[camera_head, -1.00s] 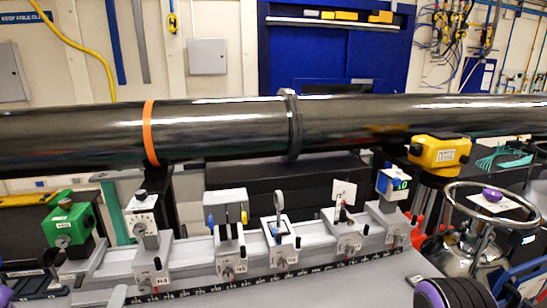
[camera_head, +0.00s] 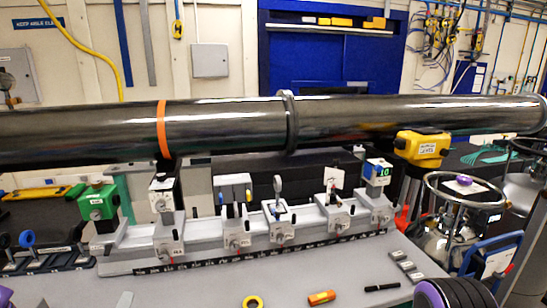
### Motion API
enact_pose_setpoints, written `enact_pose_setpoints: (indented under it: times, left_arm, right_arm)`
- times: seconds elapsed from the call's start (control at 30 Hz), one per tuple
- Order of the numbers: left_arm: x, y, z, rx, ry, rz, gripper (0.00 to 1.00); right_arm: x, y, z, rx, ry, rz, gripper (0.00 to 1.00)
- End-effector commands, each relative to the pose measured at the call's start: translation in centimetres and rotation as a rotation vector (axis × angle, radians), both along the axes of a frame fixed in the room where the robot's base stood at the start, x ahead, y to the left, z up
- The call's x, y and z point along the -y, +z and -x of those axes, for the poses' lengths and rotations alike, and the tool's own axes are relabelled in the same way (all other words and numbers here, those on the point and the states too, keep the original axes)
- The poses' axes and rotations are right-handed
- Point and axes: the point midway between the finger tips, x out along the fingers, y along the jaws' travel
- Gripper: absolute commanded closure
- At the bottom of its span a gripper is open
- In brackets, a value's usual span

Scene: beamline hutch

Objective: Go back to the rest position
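Neither of my grippers is in view. Purple and black rounded parts at the bottom left corner and bottom right edge appear to be mine and stay at the picture's lower border. The grey bench (camera_head: 215,285) fills the bottom of the view. A green box (camera_head: 97,203) stands at the rail's left end.
A long black tube (camera_head: 390,117) with an orange band (camera_head: 162,128) crosses behind the rail. A yellow box (camera_head: 422,149) and a round metal handwheel (camera_head: 433,197) are at right. A yellow ring (camera_head: 252,301), an orange cylinder (camera_head: 321,298) and a black pen (camera_head: 382,287) lie in front.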

Motion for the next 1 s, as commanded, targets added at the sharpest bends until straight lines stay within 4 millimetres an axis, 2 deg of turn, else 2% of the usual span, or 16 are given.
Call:
enact_pose_setpoints:
  times: [0.17,0.27,0.47,0.57,0.67,0.7,0.8,0.9,1.0]
  left_arm:
    - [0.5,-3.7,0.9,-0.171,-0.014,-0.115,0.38]
    - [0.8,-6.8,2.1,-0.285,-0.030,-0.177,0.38]
    - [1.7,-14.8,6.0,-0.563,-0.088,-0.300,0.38]
    - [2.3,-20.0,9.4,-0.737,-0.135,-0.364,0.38]
    - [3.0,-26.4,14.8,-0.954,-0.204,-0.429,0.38]
    - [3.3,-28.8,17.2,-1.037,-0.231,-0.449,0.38]
    - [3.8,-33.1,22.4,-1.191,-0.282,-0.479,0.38]
    - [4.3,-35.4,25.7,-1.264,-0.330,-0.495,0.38]
    - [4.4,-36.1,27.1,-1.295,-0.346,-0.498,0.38]
  right_arm:
    - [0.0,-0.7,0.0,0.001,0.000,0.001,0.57]
    - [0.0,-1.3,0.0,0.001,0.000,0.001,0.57]
    - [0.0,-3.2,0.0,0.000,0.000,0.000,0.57]
    - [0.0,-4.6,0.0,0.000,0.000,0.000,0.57]
    - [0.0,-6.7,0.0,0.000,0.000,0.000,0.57]
    - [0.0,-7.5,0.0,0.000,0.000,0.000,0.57]
    - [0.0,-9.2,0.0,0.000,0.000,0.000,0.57]
    - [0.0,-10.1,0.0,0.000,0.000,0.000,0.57]
    - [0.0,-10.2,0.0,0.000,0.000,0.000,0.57]
